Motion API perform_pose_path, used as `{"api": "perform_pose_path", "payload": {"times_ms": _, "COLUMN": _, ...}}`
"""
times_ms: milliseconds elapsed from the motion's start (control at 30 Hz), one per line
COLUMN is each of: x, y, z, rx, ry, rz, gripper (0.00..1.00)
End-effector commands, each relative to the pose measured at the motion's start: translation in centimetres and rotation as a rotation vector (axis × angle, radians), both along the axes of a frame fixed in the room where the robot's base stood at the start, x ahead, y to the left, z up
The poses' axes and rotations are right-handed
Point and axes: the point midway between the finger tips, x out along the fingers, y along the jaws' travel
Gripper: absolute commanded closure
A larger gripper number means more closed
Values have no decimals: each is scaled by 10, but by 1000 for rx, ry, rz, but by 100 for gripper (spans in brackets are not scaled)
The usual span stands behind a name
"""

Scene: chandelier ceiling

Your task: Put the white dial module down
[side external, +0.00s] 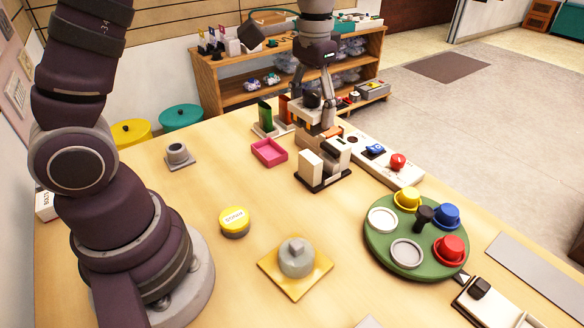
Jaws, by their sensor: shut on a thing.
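My gripper (313,97) points down over the far side of the table, with its fingers close around a small pale block with a dark knob on top, which appears to be the white dial module (316,118). The grip is small and partly hidden in the side external view. A dark-based holder (324,184) with upright white and dark blocks stands just in front of the module. A long white board (372,163) with a blue piece (375,150) and a red knob (397,161) lies to the right. I cannot tell whether the module touches anything below.
A pink tray (269,153) and an upright green panel (265,116) are left of my gripper. A green turntable (421,262) with coloured cups is at the right. A yellow tin (234,222) and a grey knob on a yellow plate (295,282) stand nearer. Bare table lies between them.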

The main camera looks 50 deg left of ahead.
Motion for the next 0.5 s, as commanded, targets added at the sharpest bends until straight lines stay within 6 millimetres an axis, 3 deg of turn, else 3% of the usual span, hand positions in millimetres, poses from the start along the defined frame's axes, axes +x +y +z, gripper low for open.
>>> {"api": "perform_pose_path", "payload": {"times_ms": 267, "x": 0, "y": -14, "z": -1, "rx": 0, "ry": 1, "rz": -50, "gripper": 75}}
{"api": "perform_pose_path", "payload": {"times_ms": 367, "x": 1, "y": -42, "z": -11, "rx": 0, "ry": 4, "rz": -57, "gripper": 75}}
{"api": "perform_pose_path", "payload": {"times_ms": 500, "x": -7, "y": -100, "z": -31, "rx": 0, "ry": 5, "rz": -61, "gripper": 75}}
